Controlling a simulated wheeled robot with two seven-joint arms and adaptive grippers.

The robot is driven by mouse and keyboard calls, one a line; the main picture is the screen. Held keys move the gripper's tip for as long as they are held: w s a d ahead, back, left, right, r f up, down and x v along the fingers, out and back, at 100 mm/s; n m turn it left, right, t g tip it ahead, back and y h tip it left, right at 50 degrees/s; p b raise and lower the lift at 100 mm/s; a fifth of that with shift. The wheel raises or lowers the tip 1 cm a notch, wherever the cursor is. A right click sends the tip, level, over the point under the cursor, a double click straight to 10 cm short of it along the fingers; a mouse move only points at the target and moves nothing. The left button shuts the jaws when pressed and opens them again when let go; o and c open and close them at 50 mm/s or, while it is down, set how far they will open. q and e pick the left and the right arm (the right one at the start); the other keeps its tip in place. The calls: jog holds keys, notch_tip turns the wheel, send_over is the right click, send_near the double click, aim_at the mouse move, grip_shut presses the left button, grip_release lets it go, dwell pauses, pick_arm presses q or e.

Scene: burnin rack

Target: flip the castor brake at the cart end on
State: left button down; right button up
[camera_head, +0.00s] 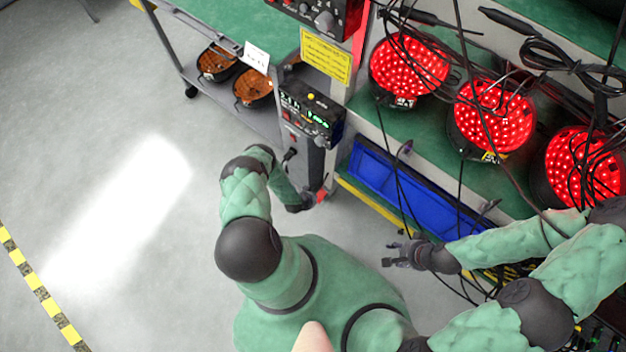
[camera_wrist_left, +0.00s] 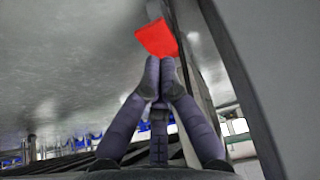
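The red castor brake tab (camera_head: 321,196) shows low at the near end of the cart (camera_head: 262,122), close to the floor. In the left wrist view the brake tab (camera_wrist_left: 157,38) is a flat red piece just beyond my fingertips. My left gripper (camera_wrist_left: 160,78) has its fingertips together with nothing visible between them; whether they touch the tab I cannot tell. In the head view the left gripper (camera_head: 302,205) is dark and partly hidden, just left of the tab. My right gripper (camera_head: 389,254) is open and empty, in front of the blue bin. The castor wheel itself is not clear.
A rack with red-lit round lamps (camera_head: 493,112) and hanging black cables (camera_head: 460,150) stands at the right. A blue bin (camera_head: 415,190) sits on its low shelf. A control box (camera_head: 312,115) is on the cart's end. The floor (camera_head: 110,120) at left is clear.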

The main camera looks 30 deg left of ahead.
pick_arm(q)
jog(key=s+r+p, duration=0.3)
jog(key=s+r, duration=0.2)
jog(key=s, duration=0.3)
jog(key=shift+s+a, duration=0.3)
jog(key=shift+a, duration=0.05)
pick_arm(e)
notch_tip(320, 180, up, 4)
jog(key=shift+w+f, duration=0.1)
